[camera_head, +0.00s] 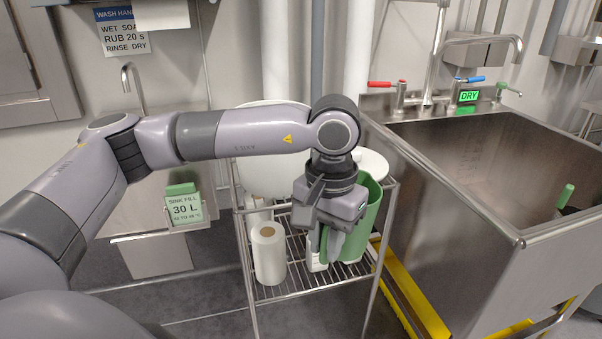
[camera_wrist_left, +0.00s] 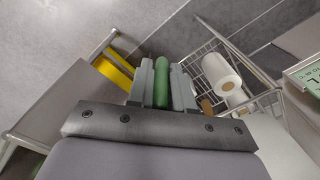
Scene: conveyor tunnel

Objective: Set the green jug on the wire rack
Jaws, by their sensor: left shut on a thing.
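The green jug (camera_head: 368,212) is upright at the right side of the wire rack (camera_head: 300,281), partly hidden behind my left gripper (camera_head: 325,240). My left gripper points down and is shut on a green part of the jug, apparently its handle; that green part (camera_wrist_left: 161,84) shows between the fingers in the left wrist view. The jug's base is close to the rack's wire shelf; I cannot tell whether it touches. The rack also shows in the left wrist view (camera_wrist_left: 203,50). My right gripper is not in view.
A white paper roll (camera_head: 269,257) stands on the rack left of the jug. A white item (camera_head: 316,255) is partly hidden by the gripper. A steel sink (camera_head: 470,240) is close on the right, with a yellow frame (camera_head: 410,300) below. A small hand basin (camera_head: 150,215) is left.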

